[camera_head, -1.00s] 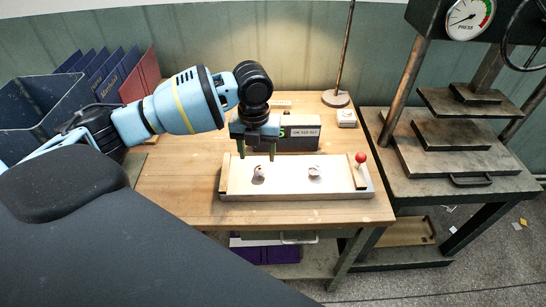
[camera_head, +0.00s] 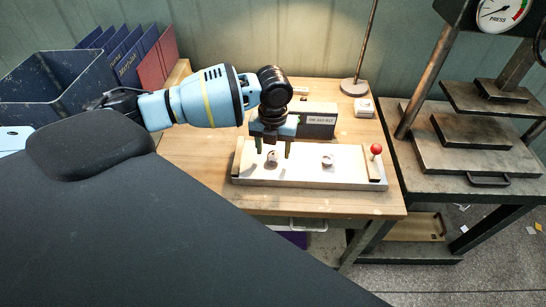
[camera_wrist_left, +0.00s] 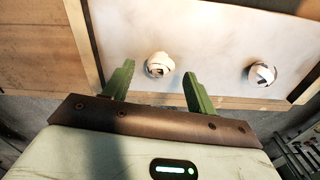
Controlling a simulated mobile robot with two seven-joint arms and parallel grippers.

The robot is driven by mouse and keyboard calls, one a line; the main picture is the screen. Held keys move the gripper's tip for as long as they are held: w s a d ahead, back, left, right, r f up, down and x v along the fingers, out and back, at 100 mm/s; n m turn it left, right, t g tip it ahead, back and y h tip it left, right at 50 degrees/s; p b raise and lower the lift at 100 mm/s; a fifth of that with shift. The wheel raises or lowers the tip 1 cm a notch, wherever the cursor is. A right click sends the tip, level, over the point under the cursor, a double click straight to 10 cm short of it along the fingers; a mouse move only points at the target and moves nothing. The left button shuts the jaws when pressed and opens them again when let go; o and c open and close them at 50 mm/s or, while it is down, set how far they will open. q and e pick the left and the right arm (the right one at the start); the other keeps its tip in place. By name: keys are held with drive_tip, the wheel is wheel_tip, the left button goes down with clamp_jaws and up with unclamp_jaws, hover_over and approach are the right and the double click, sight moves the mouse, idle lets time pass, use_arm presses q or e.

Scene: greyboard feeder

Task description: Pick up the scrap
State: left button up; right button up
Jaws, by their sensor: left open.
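Two small crumpled whitish scraps lie on the pale board of the feeder (camera_head: 305,181). The left scrap (camera_head: 272,156) also shows in the left wrist view (camera_wrist_left: 158,65), and so does the right scrap (camera_wrist_left: 262,74). My left gripper (camera_head: 272,151) points down over the board with its green fingers apart and empty. In the left wrist view its fingertips (camera_wrist_left: 158,72) stand to either side of the left scrap, and the scrap shows between them. I cannot tell whether they touch it. The right scrap lies clear of the gripper. My right gripper is not in view.
A red-knobbed lever (camera_head: 376,150) stands at the board's right end. A labelled grey box (camera_head: 318,120) and a lamp post (camera_head: 354,86) are behind it. A dark bin (camera_head: 55,90) is at left, and a press (camera_head: 470,145) stands at right.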

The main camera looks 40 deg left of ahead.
use_arm(q)
wheel_tip(320, 180, down, 2)
drive_tip(key=shift+f, duration=0.1)
drive_tip(key=c, duration=1.1)
